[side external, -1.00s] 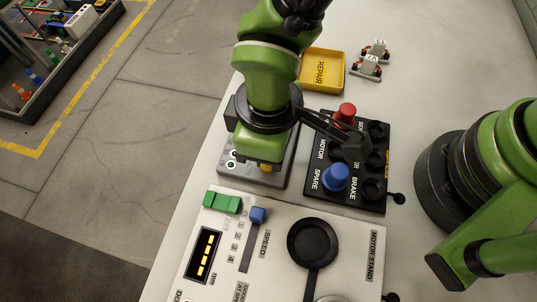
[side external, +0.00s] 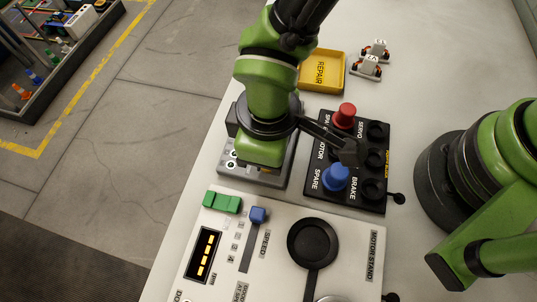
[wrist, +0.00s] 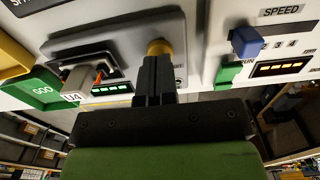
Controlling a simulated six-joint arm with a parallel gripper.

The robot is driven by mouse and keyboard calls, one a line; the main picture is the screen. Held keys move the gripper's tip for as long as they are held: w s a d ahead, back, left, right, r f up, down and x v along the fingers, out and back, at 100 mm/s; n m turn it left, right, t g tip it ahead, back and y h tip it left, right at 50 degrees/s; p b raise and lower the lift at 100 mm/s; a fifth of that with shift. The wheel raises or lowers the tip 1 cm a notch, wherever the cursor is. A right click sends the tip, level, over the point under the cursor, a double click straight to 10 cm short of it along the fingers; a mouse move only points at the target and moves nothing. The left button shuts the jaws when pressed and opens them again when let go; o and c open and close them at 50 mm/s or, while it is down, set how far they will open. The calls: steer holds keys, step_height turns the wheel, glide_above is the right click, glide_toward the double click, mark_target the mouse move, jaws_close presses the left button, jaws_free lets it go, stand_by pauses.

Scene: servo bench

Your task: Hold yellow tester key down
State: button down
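The grey tester (side external: 283,172) stands on the bench under my gripper in the side view, and it fills the upper left middle of the wrist view (wrist: 188,30). Its yellow key (wrist: 160,47) shows just beyond my fingertips in the wrist view; in the side view my gripper hides it. My gripper (wrist: 155,62) is shut with nothing between its fingers. Its tips are at the key and appear to touch it; how far the key is pressed cannot be told. A servo marked U4 (wrist: 78,78) sits in the tester beside lit green bars (wrist: 110,88).
A black rack with red (side external: 345,115) and blue (side external: 336,177) knobs stands right of the tester. The motor stand panel (side external: 345,215) with a blue speed slider (side external: 258,214) lies in front. A yellow REPAIR tray (side external: 322,70) and two servos (side external: 372,62) are behind. A green GOOD tray (wrist: 40,90) is left.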

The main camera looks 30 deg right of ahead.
steer(key=shift+f, duration=0.75)
stand_by(2.7)
steer(key=shift+r, duration=3.55)
steer(key=w+d+r+m+t+y, duration=0.3)
steer(key=d+r+m, duration=0.6)
steer(key=d+r, duration=0.95)
steer(key=s+d+r+m+t+h, duration=0.1)
steer(key=s+d+r+m+t, duration=0.2)
steer(key=s, duration=0.5)
steer(key=shift+d+m+t, duration=0.6)
steer(key=shift+d, duration=0.6)
